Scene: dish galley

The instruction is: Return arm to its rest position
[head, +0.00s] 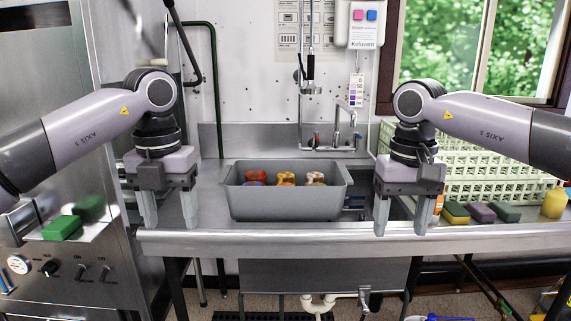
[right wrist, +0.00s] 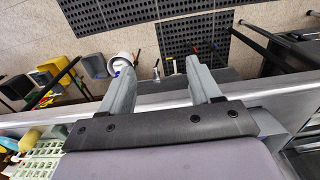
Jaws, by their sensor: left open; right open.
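My left gripper (head: 168,208) hangs fingers down, open and empty, in front of the steel counter to the left of the grey tub. My right gripper (head: 407,215) hangs fingers down, open and empty, to the right of the tub. In the right wrist view my right gripper (right wrist: 193,75) shows its two fingers apart with nothing between them, above the counter's front edge and the floor. Both arms come in from the sides at about the same height, and neither gripper touches the tub.
The grey tub (head: 285,204) holds several colourful items. White racks (head: 470,165) stand behind the right arm, with sponges (head: 480,212) and a yellow bottle (head: 554,203) in front. A green sponge (head: 62,228) lies at left. The counter edge (head: 300,236) runs below the grippers.

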